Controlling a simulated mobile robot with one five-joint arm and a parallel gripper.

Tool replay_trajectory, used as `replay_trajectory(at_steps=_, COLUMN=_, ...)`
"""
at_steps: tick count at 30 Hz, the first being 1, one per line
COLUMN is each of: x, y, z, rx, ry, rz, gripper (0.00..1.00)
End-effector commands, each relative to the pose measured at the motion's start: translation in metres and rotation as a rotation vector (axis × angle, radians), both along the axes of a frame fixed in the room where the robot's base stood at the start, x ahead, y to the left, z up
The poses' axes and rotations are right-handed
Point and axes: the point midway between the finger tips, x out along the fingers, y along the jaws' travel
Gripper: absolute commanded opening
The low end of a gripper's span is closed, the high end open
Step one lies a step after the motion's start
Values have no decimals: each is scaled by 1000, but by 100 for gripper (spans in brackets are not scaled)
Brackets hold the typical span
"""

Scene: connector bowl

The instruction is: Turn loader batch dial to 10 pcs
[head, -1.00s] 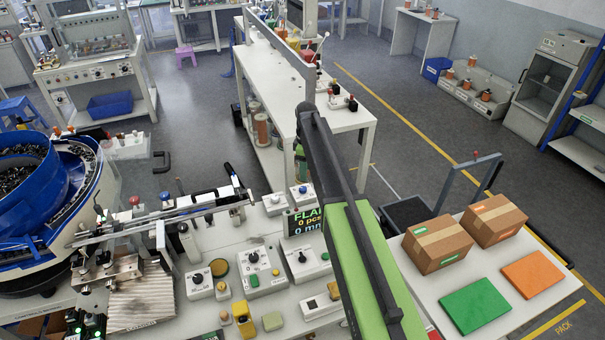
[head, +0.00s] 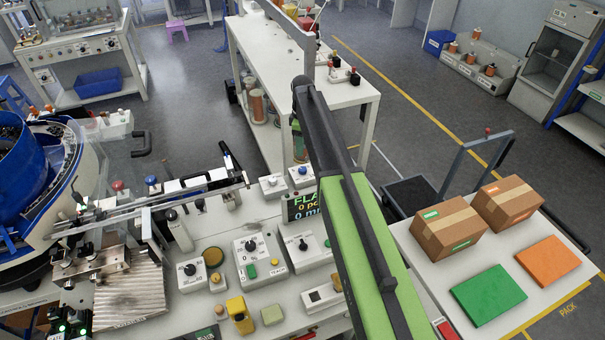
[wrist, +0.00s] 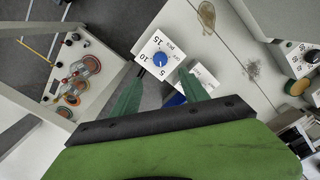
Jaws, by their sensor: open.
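The batch dial is a white box (wrist: 146,45) with a blue round knob (wrist: 160,59), seen in the wrist view with marks OFF, 5, 10, 15 and "pcs". Where its pointer stands is too small to tell. My gripper (wrist: 161,71) is open, its two green fingers pointing toward the dial, one on each side of the knob in the picture. No contact with the knob shows. In the head view a small box with a blue knob (head: 302,171) stands at the back of the bench, left of my arm. My fingers are mostly hidden there.
A second white box (wrist: 204,77) lies close behind my right finger. A display (head: 303,206) and other dial boxes (head: 258,255) stand nearby on the bench (head: 222,232). A white workbench (head: 345,95) stands beyond. Cartons (head: 447,226) sit at right.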

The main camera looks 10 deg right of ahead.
Motion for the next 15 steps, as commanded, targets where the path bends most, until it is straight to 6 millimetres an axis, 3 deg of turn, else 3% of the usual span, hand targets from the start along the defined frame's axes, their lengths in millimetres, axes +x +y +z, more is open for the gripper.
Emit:
replay_trajectory(at_steps=1, x=0, y=0, z=-23, rx=0, ry=0, rz=0, gripper=52)
replay_trajectory(at_steps=15, x=0, y=1, z=-113, rx=0, ry=0, rz=1, gripper=52)
